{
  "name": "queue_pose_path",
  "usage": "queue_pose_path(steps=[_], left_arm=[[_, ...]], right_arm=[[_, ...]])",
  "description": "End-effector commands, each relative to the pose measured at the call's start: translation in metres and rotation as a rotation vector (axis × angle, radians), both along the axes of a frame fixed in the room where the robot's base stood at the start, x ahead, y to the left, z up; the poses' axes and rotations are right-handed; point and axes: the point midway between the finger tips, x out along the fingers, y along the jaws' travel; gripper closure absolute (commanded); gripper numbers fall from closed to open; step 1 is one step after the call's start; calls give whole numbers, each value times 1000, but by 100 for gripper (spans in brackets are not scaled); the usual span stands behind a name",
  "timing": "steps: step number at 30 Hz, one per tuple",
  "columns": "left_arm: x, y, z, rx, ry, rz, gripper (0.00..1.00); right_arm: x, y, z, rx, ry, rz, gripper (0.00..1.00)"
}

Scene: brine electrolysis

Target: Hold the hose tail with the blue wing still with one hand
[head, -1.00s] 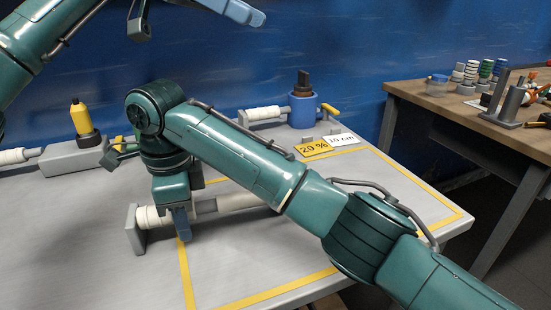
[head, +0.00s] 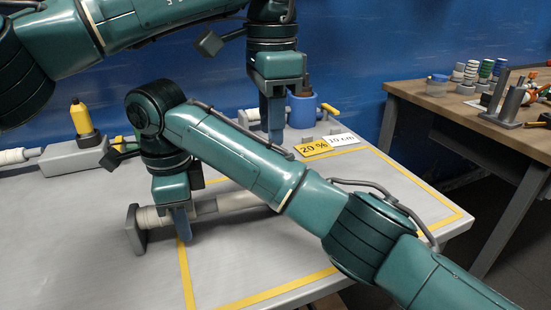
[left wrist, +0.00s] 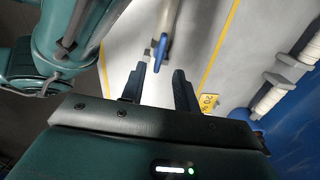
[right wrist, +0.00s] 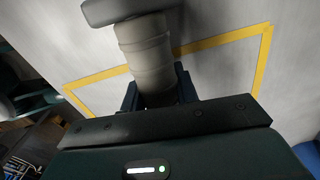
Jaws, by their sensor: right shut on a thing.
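A pale ribbed hose tail (head: 148,217) lies along the table at a grey end block (head: 133,230). My right gripper (head: 182,222) is shut on it; in the right wrist view the ribbed hose tail (right wrist: 147,52) sits between the jaws. My left gripper (head: 273,130) points down above the table, in front of the blue pot. In the left wrist view its fingers (left wrist: 160,78) are apart with nothing between them. A blue wing (left wrist: 158,50) on a pale rod (left wrist: 168,18) shows beyond the fingertips. In the head view my right arm hides that part.
A blue pot (head: 302,111) stands at the back beside the yellow 20 % label (head: 314,148). A yellow bottle (head: 81,116) stands on a grey block (head: 75,158) at left. A wooden bench (head: 440,105) with small parts is at right. The near tabletop is clear.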

Motion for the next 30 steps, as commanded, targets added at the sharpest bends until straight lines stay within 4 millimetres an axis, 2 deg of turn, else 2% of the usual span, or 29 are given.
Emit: queue_pose_path(steps=[6, 12, 18, 26, 30], left_arm=[[0, 0, -33, 0, 4, 0, 69], [0, 0, -54, -2, 3, 1, 69], [0, 0, -62, -2, 2, 1, 69], [0, 0, -63, -3, 1, 1, 69], [0, 0, -63, -3, 1, 1, 80]], right_arm=[[0, 0, 0, 0, -1, 0, 100], [0, 0, 0, 0, 0, 0, 100], [0, 0, 0, 0, 0, 0, 100], [0, 0, 0, 0, 0, 0, 100], [0, 0, 0, 0, 0, 0, 100]])
